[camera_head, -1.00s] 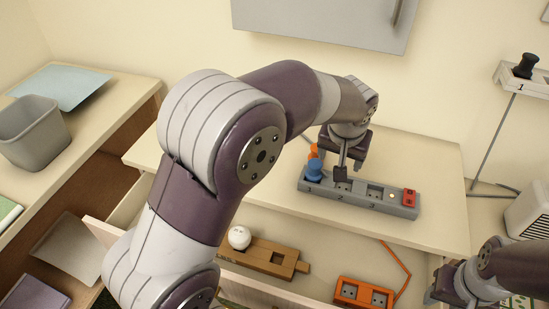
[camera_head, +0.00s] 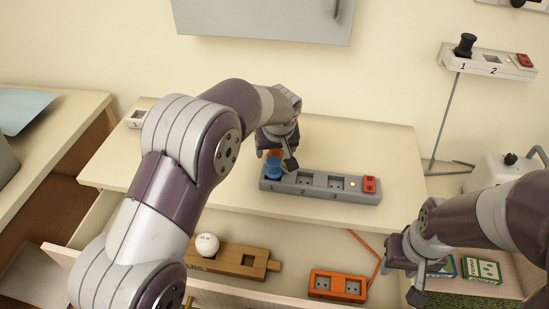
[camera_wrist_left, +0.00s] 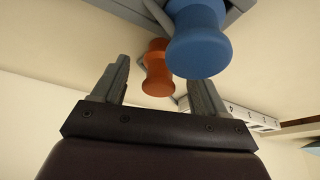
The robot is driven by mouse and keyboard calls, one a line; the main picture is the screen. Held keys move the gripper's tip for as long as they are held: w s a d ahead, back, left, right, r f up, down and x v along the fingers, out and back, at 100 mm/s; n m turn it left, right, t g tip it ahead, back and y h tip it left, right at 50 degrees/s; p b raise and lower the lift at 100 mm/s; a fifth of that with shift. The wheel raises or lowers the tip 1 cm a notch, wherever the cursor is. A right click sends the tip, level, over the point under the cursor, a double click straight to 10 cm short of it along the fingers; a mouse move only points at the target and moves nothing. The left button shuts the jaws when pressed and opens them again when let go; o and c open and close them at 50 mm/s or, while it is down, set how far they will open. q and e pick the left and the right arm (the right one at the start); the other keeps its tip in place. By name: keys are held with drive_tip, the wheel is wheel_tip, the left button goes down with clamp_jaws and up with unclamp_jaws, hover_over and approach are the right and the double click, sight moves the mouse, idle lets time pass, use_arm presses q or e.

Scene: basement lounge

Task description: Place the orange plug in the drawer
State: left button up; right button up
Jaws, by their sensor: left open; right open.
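The orange plug (camera_head: 275,154) shows just behind the blue plug (camera_head: 273,171), which stands at the left end of a grey power strip (camera_head: 325,192) on the tabletop. My left gripper (camera_head: 277,155) is open at the orange plug. In the left wrist view the orange plug (camera_wrist_left: 157,70) appears between the open fingers, towards their tips, with the blue plug (camera_wrist_left: 197,42) close to its right. The orange plug's base is hidden. The drawer (camera_head: 62,256) below the tabletop is pulled open. My right gripper (camera_head: 405,272) is open and empty at the right.
The drawer holds a wooden block (camera_head: 225,261) with a white ball (camera_head: 207,245) on it, and an orange socket block (camera_head: 338,286) with a cord. A small white socket (camera_head: 138,118) sits at the tabletop's back left. A wall strip (camera_head: 490,63) holds a black plug (camera_head: 465,45).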

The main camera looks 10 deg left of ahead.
use_arm(q)
drive_tip(key=shift+w+a+f, duration=0.1)
drive_tip(key=shift+w+f, duration=0.25)
drive_tip(key=shift+f, duration=0.25)
drive_tip(key=shift+s+r, duration=0.1)
drive_tip(key=c, duration=1.3)
drive_tip(key=shift+o, duration=0.2)
drive_tip(key=shift+r, duration=0.1)
